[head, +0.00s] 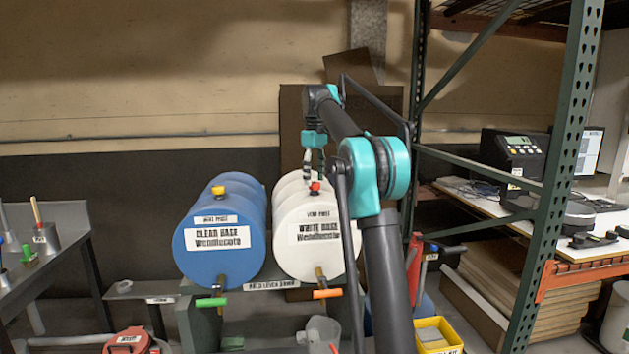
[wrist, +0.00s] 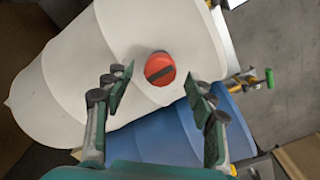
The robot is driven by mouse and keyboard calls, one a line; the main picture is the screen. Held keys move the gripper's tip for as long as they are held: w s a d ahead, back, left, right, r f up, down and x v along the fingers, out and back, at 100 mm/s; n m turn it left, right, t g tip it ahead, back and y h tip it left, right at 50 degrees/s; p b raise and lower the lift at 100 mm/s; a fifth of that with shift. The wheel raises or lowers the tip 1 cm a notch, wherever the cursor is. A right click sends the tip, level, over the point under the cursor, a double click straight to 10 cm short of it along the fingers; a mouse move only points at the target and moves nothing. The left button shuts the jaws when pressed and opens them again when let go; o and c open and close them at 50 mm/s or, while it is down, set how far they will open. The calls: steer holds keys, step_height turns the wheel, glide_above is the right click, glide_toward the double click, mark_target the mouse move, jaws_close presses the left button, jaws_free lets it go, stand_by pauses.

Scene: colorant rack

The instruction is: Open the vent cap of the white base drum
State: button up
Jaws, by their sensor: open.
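The white base drum (head: 306,262) lies on its side on a stand, with its labelled end facing the head camera. Its red vent cap (head: 315,187) sits on top near that end. In the wrist view the cap (wrist: 160,69) is a red disc with a dark bar across it, on the white drum (wrist: 100,55). My gripper (head: 314,158) is above the drum, close to the cap. In the wrist view my gripper (wrist: 160,85) is open, its fingers spread either side of the cap and apart from it. Nothing is held.
The blue clear base drum (head: 221,252) with a yellow cap (head: 218,190) lies left of the white drum. An orange-handled tap (head: 327,294) is below the white drum's front. A green rack upright (head: 553,190) stands at right. A yellow bin (head: 438,335) is low at front.

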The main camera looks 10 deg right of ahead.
mark_target(315, 183)
steer(key=shift+r, duration=3.05)
